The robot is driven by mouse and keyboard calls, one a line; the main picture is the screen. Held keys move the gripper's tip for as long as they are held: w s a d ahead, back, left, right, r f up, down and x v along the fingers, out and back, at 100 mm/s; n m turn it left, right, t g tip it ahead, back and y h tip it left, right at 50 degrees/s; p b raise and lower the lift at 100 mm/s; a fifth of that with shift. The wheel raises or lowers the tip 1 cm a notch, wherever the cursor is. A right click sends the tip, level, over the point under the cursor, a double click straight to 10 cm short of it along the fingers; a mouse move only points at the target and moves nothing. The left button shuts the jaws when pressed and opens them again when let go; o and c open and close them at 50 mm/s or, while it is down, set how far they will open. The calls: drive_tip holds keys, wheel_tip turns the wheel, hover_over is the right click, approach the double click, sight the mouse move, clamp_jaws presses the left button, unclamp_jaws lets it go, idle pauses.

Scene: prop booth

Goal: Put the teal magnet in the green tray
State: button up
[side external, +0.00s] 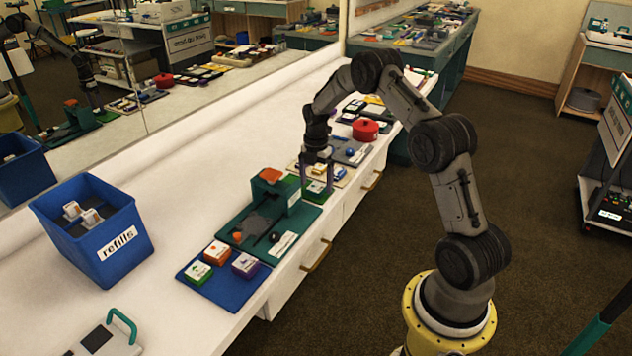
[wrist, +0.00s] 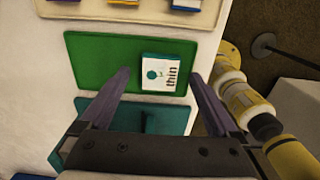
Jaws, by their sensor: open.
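The teal magnet (wrist: 168,73), a small block with a white face marked "thin", a teal dot and teal edges, lies in the right part of the green tray (wrist: 100,62) in the wrist view. In the side external view, the green tray (side external: 327,191) is on the white counter under my gripper (side external: 316,184), with the block's white top showing in it. My gripper (wrist: 160,76) is open in the wrist view, its two fingers apart on either side of the magnet's near end. Neither finger visibly grips it.
A teal box with an orange-red top (side external: 270,177) stands beside the green tray on a teal board. A blue mat (side external: 226,287) bears 3 blocks. A blue "refills" bin (side external: 125,248) is at left. A red pot (side external: 366,130) stands behind. The counter's middle is clear.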

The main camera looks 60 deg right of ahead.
wheel_tip(320, 180, up, 14)
drive_tip(key=s+a+r+n+t+h, duration=0.1)
drive_tip(key=s+a+r+t, duration=0.2)
drive_tip(key=a+r, duration=1.35)
drive_tip(key=s+a+r+m+t, duration=0.1)
drive_tip(key=s+a+r+m, duration=0.1)
drive_tip(key=s+a+r, duration=0.3)
drive_tip(key=s+a+m+t, duration=0.1)
drive_tip(key=s+a+m, duration=0.1)
drive_tip(key=s, duration=0.5)
drive_tip(key=s+a+f+m, duration=0.2)
drive_tip(key=s+f+m, duration=0.2)
drive_tip(key=s+m, duration=0.2)
drive_tip(key=s+a+f+m+y, duration=0.1)
drive_tip(key=s+f+m, duration=0.4)
drive_tip(key=s+m, duration=0.2)
drive_tip(key=shift+a+m+t, duration=0.3)
drive_tip(key=shift+a+m, duration=0.1)
drive_tip(key=shift+m, duration=0.6)
